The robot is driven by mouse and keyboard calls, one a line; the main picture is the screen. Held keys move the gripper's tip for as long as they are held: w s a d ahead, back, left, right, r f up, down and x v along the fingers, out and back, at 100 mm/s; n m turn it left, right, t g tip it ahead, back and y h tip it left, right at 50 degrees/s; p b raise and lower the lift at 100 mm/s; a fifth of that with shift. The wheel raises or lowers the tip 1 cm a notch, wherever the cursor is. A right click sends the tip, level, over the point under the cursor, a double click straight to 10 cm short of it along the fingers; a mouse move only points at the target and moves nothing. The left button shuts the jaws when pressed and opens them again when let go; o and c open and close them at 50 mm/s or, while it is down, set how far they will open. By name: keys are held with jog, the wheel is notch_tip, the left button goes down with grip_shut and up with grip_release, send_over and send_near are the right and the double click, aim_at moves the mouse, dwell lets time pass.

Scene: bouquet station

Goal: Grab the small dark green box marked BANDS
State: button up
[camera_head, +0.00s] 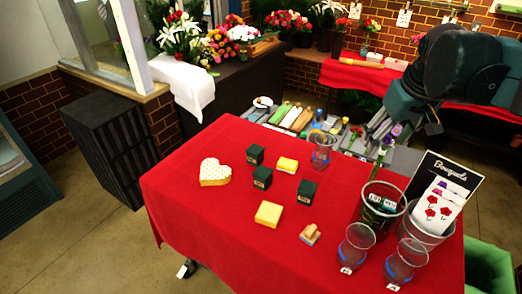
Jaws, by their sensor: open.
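Three small dark green boxes stand on the red-covered table (200,222): one at the back (256,155), one just in front of it (263,177), and one to the right (307,191). Each has a small pale marking, but the lettering is too small to read, so I cannot tell which says BANDS. My gripper (405,128) is open at the upper right, above the table's back right area and well apart from the boxes. It looks empty.
Yellow boxes (269,213) and a heart-shaped box (214,172) lie among the green boxes. A wooden stamp-like block (310,235) is nearby. Glass vases (356,246), a flower container (383,205) and a bouquet sign (447,178) crowd the right side. The front left is clear.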

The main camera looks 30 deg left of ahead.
jog(key=w+a+n+g+p, duration=0.1)
jog(key=w+a+n, duration=0.15)
jog(key=a, duration=0.45)
jog(key=w+a+n+p, duration=0.15)
jog(key=w+a, duration=0.25)
jog(key=a, duration=0.4)
jog(key=n+g+h+p, duration=0.1)
jog(key=n+g+p, duration=0.2)
jog(key=n+p, duration=0.3)
send_over(255, 149)
notch_tip(255, 149, down, 21)
jog(key=shift+w+r, duration=0.15)
jog(key=shift+f, duration=0.55)
jog(key=shift+f, duration=1.3)
jog(key=shift+a+f+p, duration=0.1)
jog(key=shift+f+p, duration=0.25)
jog(key=shift+f, duration=2.25)
